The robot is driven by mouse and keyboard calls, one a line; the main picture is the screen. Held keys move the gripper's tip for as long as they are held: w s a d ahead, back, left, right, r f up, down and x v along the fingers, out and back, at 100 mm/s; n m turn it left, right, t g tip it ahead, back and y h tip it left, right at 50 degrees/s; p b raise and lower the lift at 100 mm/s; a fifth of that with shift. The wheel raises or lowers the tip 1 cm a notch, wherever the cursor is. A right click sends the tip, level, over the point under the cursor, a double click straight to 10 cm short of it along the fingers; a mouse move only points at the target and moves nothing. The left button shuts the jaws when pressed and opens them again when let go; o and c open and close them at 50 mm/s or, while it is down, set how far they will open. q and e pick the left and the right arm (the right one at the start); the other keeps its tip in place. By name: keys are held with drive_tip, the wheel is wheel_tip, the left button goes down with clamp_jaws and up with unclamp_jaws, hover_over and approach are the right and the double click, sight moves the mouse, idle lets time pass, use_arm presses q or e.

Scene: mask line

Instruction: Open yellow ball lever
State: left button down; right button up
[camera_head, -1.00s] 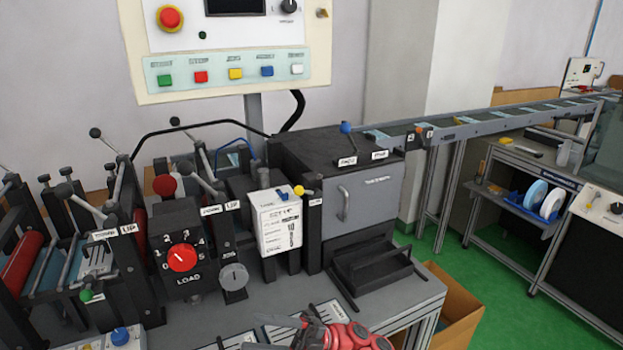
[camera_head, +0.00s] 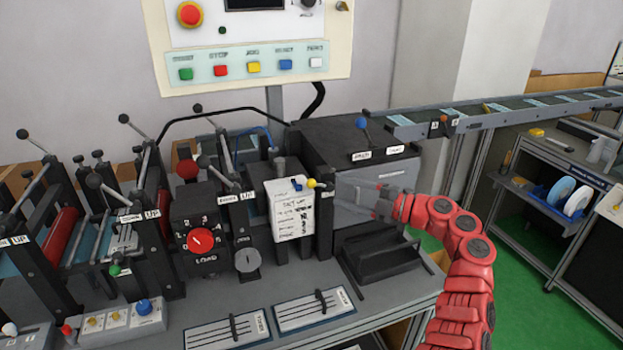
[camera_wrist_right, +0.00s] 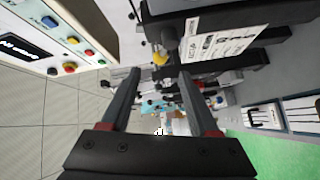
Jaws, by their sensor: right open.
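The yellow ball lever (camera_head: 311,183) is a small yellow knob beside a white instruction panel (camera_head: 293,210), in front of the dark cabinet. My right gripper (camera_head: 345,194) reaches in from the right on a red arm, its fingers just right of the yellow ball. In the right wrist view the yellow ball (camera_wrist_right: 160,59) lies ahead of the open, empty fingers (camera_wrist_right: 160,74), roughly centred between their tips. I cannot tell the exact gap, but no grip on the ball shows. My left gripper is not in view.
A blue-ball lever (camera_head: 361,123) stands on top of the dark cabinet (camera_head: 340,136). A red LOAD dial (camera_head: 200,241) and several black-ball levers are to the left. A black tray (camera_head: 378,250) sits below my right gripper. A control panel (camera_head: 250,64) hangs above.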

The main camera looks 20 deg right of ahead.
sight(316, 185)
drive_tip(key=p+x, duration=0.2)
drive_tip(key=x, duration=0.7)
drive_tip(key=shift+w+a, duration=0.15)
drive_tip(key=shift+a, duration=0.05)
clamp_jaws()
